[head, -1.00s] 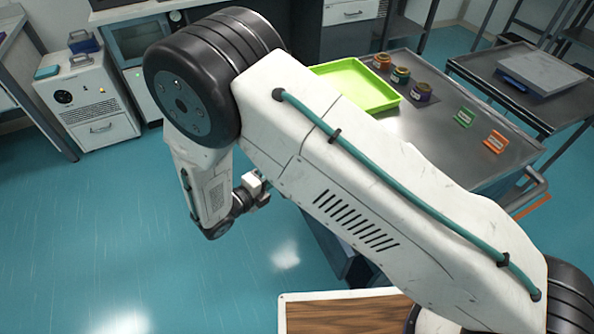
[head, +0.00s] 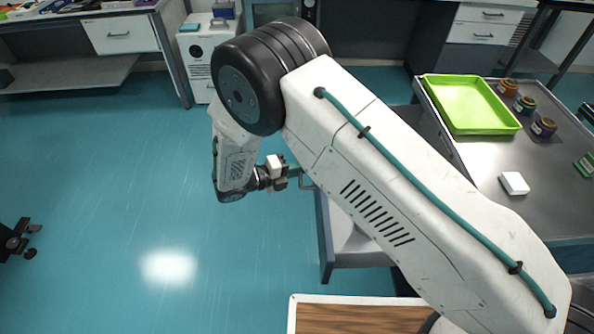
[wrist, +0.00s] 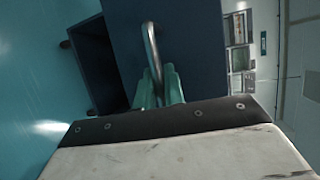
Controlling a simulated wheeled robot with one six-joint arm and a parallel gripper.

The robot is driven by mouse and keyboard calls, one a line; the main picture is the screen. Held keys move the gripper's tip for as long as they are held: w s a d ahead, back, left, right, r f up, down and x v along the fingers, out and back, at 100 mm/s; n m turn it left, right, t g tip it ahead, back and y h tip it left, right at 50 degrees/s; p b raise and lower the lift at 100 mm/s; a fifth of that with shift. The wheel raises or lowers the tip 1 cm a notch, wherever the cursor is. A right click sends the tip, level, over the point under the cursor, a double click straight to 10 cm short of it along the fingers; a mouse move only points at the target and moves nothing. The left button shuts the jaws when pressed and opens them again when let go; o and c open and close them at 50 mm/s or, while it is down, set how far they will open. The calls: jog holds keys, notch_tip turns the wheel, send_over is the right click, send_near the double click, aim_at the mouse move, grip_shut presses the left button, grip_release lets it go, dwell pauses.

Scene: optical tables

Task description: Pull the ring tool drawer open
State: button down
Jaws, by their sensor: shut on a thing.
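The drawer handle, a grey metal bar (wrist: 151,48), stands out from a dark blue front panel (wrist: 195,45) in the wrist view. My gripper (wrist: 158,88) has its teal fingers closed around the near end of this handle. In the head view my gripper (head: 297,178) is at the left side of the metal-topped cart (head: 480,158), with a bit of the handle (head: 308,183) showing beside it. My arm hides most of the drawer front there. I cannot tell how far the drawer is out, and no ring tool shows.
A wood-topped surface (head: 355,318) is at the bottom. The teal floor (head: 110,190) left of my gripper is clear.

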dwell(0.4)
jog(key=c, duration=1.5)
grip_release()
jog(key=shift+a, duration=0.1)
jog(key=v, duration=0.7)
jog(key=shift+s+a+r, duration=0.1)
jog(key=shift+a, duration=0.25)
